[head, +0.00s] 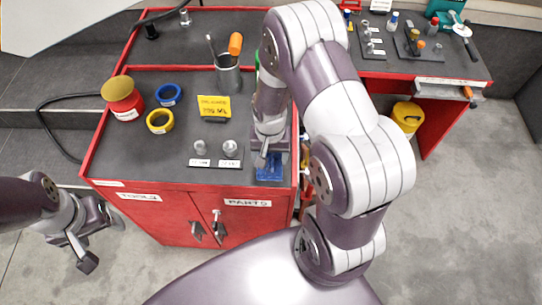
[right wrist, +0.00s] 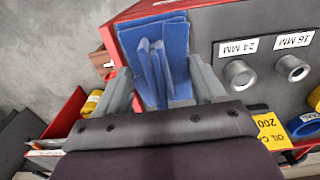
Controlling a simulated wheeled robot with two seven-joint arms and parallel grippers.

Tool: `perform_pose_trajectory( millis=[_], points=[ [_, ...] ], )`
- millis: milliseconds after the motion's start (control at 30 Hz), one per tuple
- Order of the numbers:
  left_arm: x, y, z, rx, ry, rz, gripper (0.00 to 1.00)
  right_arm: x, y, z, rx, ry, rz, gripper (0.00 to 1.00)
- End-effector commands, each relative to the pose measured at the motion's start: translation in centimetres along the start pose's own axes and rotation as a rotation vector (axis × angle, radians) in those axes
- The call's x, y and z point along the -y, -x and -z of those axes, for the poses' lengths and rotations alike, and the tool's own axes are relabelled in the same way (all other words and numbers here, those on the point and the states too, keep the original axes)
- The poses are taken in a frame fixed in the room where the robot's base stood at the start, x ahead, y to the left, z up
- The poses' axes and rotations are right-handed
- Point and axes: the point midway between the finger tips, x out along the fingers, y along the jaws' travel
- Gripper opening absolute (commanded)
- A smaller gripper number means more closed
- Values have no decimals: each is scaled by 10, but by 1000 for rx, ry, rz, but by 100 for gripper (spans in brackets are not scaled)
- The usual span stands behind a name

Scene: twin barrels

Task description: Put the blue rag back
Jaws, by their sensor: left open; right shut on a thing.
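The blue rag (head: 270,169) lies at the front right corner of the red cabinet's dark top (head: 120,165). In the right wrist view the rag (right wrist: 177,45) is a flat cloth with a raised, bunched fold in its middle. My right gripper (head: 266,150) is over the rag and shut on that fold, with one finger on each side (right wrist: 160,85). Part of the rag is hidden behind the gripper in the head view. My left gripper (head: 102,243) is open and empty, low at the left, off the cabinet.
Two sockets (head: 230,147) with labels stand left of the rag. A yellow sign (head: 214,107), tape rolls (head: 160,121), a red jar (head: 122,100) and a tool cup (head: 229,78) stand behind. A second red workbench (head: 455,65) with tools is at the back right.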

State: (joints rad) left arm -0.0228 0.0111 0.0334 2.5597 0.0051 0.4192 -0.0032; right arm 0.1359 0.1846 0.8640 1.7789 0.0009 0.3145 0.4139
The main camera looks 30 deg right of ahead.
Motion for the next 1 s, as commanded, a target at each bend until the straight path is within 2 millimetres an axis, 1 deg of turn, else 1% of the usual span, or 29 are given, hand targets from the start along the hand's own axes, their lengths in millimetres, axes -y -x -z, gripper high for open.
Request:
perform_pose_trajectory(
  millis=[33,133,233,300,400,467,667,800,833,900,1000],
  points=[
    [0,2,0,0,0,0,71,3,-6,10,3,0,-1,41],
    [0,3,0,0,0,0,71,7,-14,23,1,1,-1,41],
    [0,5,0,0,0,0,71,8,-24,28,3,1,-1,41],
    [0,8,1,0,0,0,71,8,-38,27,5,1,-2,41],
    [0,10,1,0,0,0,71,8,-53,27,3,1,-1,41],
    [0,10,1,0,0,0,71,9,-57,28,1,1,0,41],
    [0,9,1,0,0,0,71,9,-58,28,0,1,0,41],
    [0,5,0,0,0,0,71,9,-62,28,0,1,0,41],
    [0,6,0,0,0,0,71,9,-61,28,0,1,0,76],
    [0,6,1,0,0,0,71,9,-61,28,0,1,0,95],
    [0,6,1,0,0,0,71,9,-61,28,0,1,0,95]
  ],
)
